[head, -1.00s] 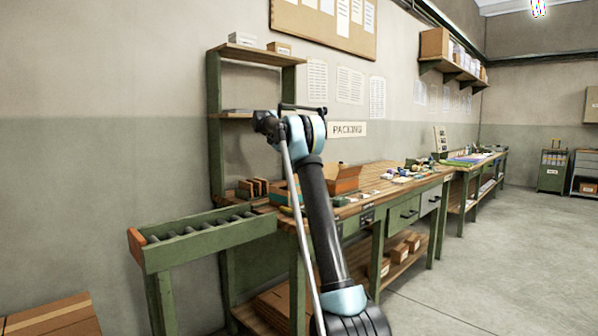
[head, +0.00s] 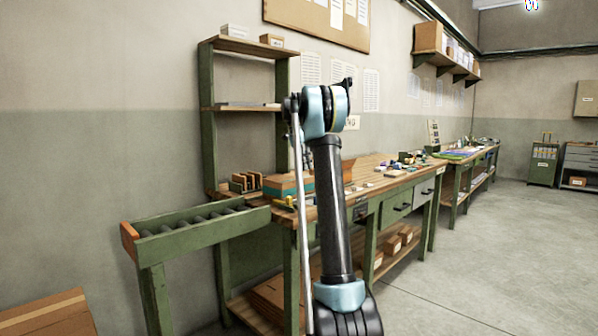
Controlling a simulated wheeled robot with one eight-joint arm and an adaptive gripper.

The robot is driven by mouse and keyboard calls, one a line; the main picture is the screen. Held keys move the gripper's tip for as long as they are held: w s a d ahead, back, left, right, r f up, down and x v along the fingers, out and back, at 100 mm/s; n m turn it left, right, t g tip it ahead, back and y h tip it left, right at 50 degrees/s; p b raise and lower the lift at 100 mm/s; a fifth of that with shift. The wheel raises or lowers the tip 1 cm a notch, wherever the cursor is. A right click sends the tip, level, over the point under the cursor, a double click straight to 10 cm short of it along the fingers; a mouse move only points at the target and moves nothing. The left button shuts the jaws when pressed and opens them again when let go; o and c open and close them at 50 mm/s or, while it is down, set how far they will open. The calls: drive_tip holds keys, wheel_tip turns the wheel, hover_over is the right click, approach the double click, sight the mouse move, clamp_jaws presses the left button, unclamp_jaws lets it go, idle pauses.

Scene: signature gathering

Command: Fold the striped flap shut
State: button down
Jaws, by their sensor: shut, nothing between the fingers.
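On the packing bench (head: 378,183), a box with a brown top and teal side (head: 284,186) sits near the left end. Part of an orange-brown open box (head: 349,171) shows just right of my arm, which covers the rest of it. I cannot make out a striped flap on either box. My arm stands upright in front of the bench, with its blue joint at the top. My gripper is not visible; the far end of the arm is hidden behind that joint.
A green roller conveyor (head: 200,232) joins the bench's left end. A green shelf rack (head: 208,130) stands behind it. Small brown blocks (head: 245,182) and several small items lie on the bench. A carton (head: 48,312) is at lower left. The floor at right is clear.

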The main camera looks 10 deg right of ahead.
drive_tip(key=s+d+r+m+t+y, duration=0.2)
drive_tip(key=s+m+t+y, duration=0.35)
drive_tip(key=m, duration=0.25)
drive_tip(key=s+d+r+m+t+y, duration=0.2)
drive_tip(key=s+r+m+t+y, duration=0.15)
drive_tip(key=m+t, duration=0.4)
drive_tip(key=g, duration=0.1)
approach(294, 179)
drive_tip(key=w+a, duration=0.2)
drive_tip(key=w, duration=0.3)
drive_tip(key=shift+a+f+m+y, duration=0.1)
drive_tip(key=shift+f+m+y, duration=0.15)
drive_tip(key=shift+y, duration=0.15)
